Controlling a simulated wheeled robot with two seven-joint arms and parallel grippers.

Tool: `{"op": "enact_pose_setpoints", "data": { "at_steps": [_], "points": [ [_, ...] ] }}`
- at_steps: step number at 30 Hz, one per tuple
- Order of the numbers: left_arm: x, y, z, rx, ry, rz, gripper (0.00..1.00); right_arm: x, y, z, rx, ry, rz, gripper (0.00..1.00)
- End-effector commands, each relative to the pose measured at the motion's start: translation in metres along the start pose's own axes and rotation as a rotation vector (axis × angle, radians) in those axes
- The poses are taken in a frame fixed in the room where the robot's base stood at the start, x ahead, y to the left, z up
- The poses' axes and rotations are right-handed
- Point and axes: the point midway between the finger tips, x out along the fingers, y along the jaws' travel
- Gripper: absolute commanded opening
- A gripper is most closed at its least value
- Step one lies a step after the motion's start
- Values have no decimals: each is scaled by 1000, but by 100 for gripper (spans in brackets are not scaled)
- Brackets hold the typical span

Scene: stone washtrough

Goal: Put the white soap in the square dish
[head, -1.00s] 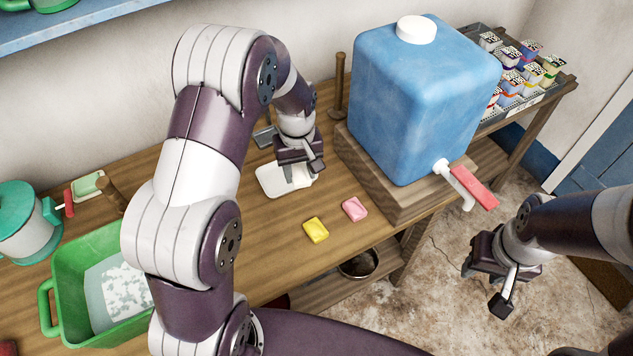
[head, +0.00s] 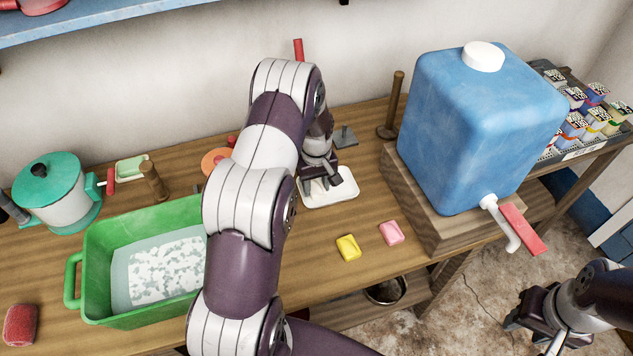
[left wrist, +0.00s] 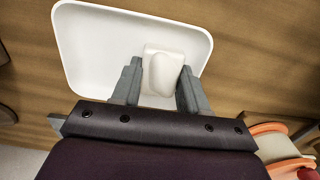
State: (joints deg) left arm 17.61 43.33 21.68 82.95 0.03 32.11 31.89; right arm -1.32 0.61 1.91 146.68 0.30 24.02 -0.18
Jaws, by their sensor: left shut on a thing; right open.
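The white soap (left wrist: 162,72) is between the fingers of my left gripper (left wrist: 159,88) in the left wrist view. The gripper is shut on it. The white square dish (left wrist: 95,48) lies beneath the soap, which shows inside the rim, toward the near right side. Whether the soap touches the dish floor I cannot tell. In the head view my left gripper (head: 328,186) points down over the dish (head: 318,200), and its fingers and wrist hide the soap. My right gripper (head: 534,336) is open and empty at the lower right, off the worktop.
A yellow soap (head: 348,248) and a pink soap (head: 391,233) lie in front of the dish. A blue water tank (head: 475,130) stands on a wooden block to the right. A green basin (head: 95,260) is at the left. An orange round dish (head: 213,158) sits behind my left arm.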

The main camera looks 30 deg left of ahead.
Motion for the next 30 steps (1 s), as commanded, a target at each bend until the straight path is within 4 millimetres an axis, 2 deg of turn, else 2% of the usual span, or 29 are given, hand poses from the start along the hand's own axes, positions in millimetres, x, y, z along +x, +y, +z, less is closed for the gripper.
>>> {"op": "enact_pose_setpoints", "data": {
  "at_steps": [9, 10, 11, 18, 22, 25, 30],
  "points": [
    [4, 0, 0, 0, 1, 0, 7, 3, 0, 0, 0, 0, 0, 43],
    [3, 0, 0, 0, 1, 0, 50, 3, 0, 0, 0, 0, 0, 43],
    [3, 0, 0, 0, 1, 0, 54, 2, 0, 0, 0, 0, 0, 43],
    [3, 0, 0, 0, 1, 0, 54, 2, 0, 0, 0, 0, 0, 43],
    [-7, 1, -1, 0, 3, 2, 54, 1, 0, 0, 0, 0, 0, 43],
    [-29, 1, -1, 0, 5, 3, 54, 5, 0, 1, 0, 0, 0, 43],
    [-76, 1, -1, 0, 5, 4, 54, 9, 0, 1, 0, 0, 0, 43]
  ]
}}
